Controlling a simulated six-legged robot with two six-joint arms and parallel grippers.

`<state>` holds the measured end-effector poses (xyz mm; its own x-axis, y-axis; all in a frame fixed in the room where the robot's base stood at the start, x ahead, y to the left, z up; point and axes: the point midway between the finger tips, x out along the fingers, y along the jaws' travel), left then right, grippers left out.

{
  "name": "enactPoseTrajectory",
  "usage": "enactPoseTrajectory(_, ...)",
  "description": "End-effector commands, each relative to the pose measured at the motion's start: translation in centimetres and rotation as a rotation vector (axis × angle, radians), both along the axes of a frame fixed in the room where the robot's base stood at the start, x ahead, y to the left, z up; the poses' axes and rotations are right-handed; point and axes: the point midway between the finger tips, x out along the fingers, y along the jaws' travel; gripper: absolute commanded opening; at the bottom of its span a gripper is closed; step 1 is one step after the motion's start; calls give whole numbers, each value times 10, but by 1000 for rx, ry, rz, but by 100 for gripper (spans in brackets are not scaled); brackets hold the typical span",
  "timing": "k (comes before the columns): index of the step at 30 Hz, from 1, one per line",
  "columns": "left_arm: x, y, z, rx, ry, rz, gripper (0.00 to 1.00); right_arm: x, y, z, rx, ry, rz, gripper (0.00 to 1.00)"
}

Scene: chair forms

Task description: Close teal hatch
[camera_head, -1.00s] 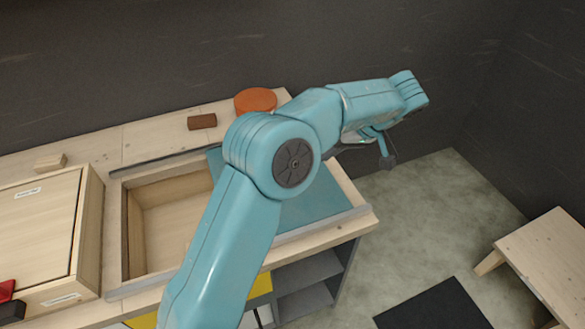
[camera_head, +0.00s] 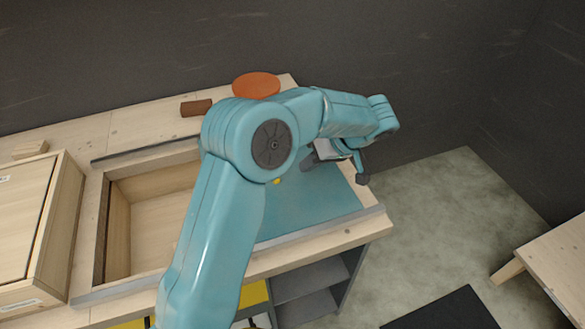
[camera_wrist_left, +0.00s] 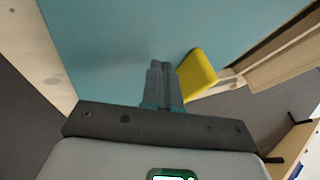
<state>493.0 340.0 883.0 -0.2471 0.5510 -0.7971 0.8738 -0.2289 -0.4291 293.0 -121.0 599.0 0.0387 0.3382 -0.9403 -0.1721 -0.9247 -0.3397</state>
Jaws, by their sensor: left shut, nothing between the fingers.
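The teal hatch (camera_head: 322,202) is a flat panel lying over the right part of the opening in the wooden worktop. The left part of the opening is uncovered and shows a wooden recess (camera_head: 150,222). A small yellow handle (camera_head: 277,181) stands on the hatch, mostly hidden behind my arm. In the left wrist view, the yellow handle (camera_wrist_left: 198,73) is just right of my left gripper (camera_wrist_left: 158,70), over the teal surface (camera_wrist_left: 125,35). My left gripper (camera_head: 308,162) is shut and empty; contact with the handle cannot be told. My right gripper is out of view.
Metal rails (camera_head: 318,236) run along the opening. An orange round object (camera_head: 256,86) and a brown block (camera_head: 196,107) lie behind it. A wooden cabinet (camera_head: 35,225) stands at left. Dark shelves (camera_head: 308,282) are below; a wooden table (camera_head: 550,258) is at right.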

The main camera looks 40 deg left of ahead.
Motion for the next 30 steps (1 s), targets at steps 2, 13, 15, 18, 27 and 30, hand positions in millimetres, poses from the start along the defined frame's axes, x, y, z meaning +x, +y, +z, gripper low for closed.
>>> enactPoseTrajectory(2, -8, 9, -6, 0, 0, 2, 0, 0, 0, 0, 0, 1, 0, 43)
enactPoseTrajectory(13, -34, 25, -6, 0, -1, 2, 0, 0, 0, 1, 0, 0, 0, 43)
enactPoseTrajectory(15, -34, 25, -6, 0, -1, 1, 0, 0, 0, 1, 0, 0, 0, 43)
enactPoseTrajectory(18, -33, 25, -6, 0, -1, 1, 0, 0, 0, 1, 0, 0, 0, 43)
enactPoseTrajectory(27, -35, 26, -6, -1, 0, 1, 0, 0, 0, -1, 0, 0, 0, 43)
enactPoseTrajectory(30, -37, 27, -7, -1, 0, 1, 0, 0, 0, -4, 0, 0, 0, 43)
